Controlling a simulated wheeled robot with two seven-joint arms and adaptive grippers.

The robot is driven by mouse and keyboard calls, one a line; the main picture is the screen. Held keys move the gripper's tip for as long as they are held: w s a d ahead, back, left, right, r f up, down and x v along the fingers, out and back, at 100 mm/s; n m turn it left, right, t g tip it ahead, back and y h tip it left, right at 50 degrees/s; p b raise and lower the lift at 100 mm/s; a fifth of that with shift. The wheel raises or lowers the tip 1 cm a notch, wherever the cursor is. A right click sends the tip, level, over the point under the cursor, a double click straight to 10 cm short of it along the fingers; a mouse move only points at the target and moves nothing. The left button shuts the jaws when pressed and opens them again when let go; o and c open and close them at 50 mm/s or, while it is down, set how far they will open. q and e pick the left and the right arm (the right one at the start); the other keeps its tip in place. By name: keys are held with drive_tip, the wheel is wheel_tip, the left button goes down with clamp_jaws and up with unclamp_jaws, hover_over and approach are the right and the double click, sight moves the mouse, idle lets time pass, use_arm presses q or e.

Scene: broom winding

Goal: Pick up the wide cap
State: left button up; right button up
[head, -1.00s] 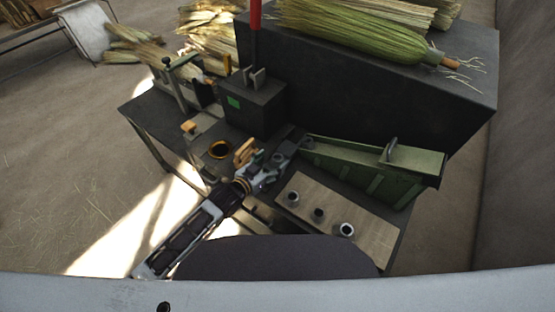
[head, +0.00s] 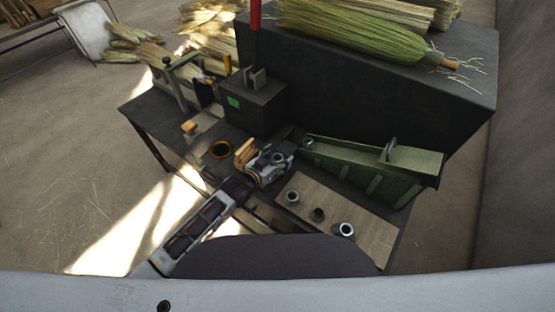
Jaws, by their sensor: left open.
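A light wooden board (head: 365,236) lies at the front right of the dark bench. Three small round metal pieces stand on it in a row: one at the left (head: 292,197), a darker one in the middle (head: 318,214) and one at the right (head: 344,230). The right one looks the widest, but I cannot be sure that it is the wide cap. My left gripper (head: 274,164) is open, above the bench just up and left of the board. It is apart from the pieces, and its fingers are small and hard to make out. My right gripper is not in view.
A green metal fixture (head: 375,168) stands behind the board. A dark box with a green button (head: 252,104) is behind my left gripper. A large dark block (head: 370,75) carrying brooms closes off the back.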

use_arm(q)
drive_tip(key=c, duration=0.9)
drive_tip(key=shift+o, duration=0.2)
drive_tip(key=shift+r, duration=0.15)
wheel_tip(320, 180, up, 10)
idle(0.8)
